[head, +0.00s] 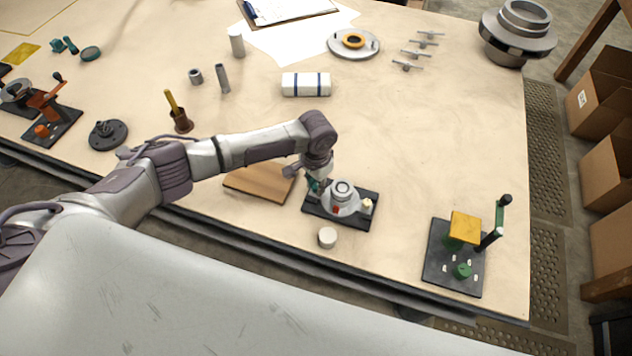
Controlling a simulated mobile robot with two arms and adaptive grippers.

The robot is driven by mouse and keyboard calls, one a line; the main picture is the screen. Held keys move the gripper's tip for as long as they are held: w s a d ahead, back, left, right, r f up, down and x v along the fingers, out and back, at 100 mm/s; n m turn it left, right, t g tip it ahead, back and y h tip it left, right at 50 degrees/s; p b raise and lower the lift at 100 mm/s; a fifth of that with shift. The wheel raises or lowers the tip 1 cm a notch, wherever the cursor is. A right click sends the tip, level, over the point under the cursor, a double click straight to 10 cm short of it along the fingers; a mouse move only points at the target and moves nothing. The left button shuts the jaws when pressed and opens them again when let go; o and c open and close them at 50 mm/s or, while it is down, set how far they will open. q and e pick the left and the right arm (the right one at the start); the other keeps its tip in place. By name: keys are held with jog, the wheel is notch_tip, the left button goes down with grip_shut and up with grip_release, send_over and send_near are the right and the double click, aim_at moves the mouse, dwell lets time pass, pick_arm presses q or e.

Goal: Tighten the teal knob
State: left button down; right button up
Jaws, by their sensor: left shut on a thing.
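The teal knob (313,185) shows as a small patch of teal at the left side of a grey round casing (343,195). The casing sits on a black base plate (350,218) near the table's front edge. My left gripper (318,181) reaches down over the left end of this plate and is shut on the teal knob. The fingers hide most of the knob. A small red part shows on the casing's front and a cream peg (367,206) stands at its right. My right gripper is not in view.
A wooden board (258,182) lies left of the plate, under my arm. A white cylinder (327,237) stands in front of it. A black fixture with a yellow block (465,227) stands at the right. The table between the plate and this fixture is clear.

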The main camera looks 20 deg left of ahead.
pick_arm(q)
jog(key=m, duration=0.3)
jog(key=shift+m, duration=0.4)
jog(key=m, duration=0.3)
jog(key=shift+m+p, duration=0.3)
jog(key=m, duration=0.3)
jog(key=shift+m, duration=0.3)
jog(key=m, duration=0.4)
jog(key=shift+m, duration=0.3)
jog(key=m+b, duration=0.1)
jog(key=m, duration=0.3)
jog(key=shift+m, duration=0.3)
jog(key=m+b, duration=0.1)
jog(key=m, duration=0.2)
jog(key=shift+m, duration=0.3)
jog(key=m+b, duration=0.1)
jog(key=m, duration=0.3)
jog(key=shift+m+b, duration=0.45)
jog(key=shift+m, duration=1.15)
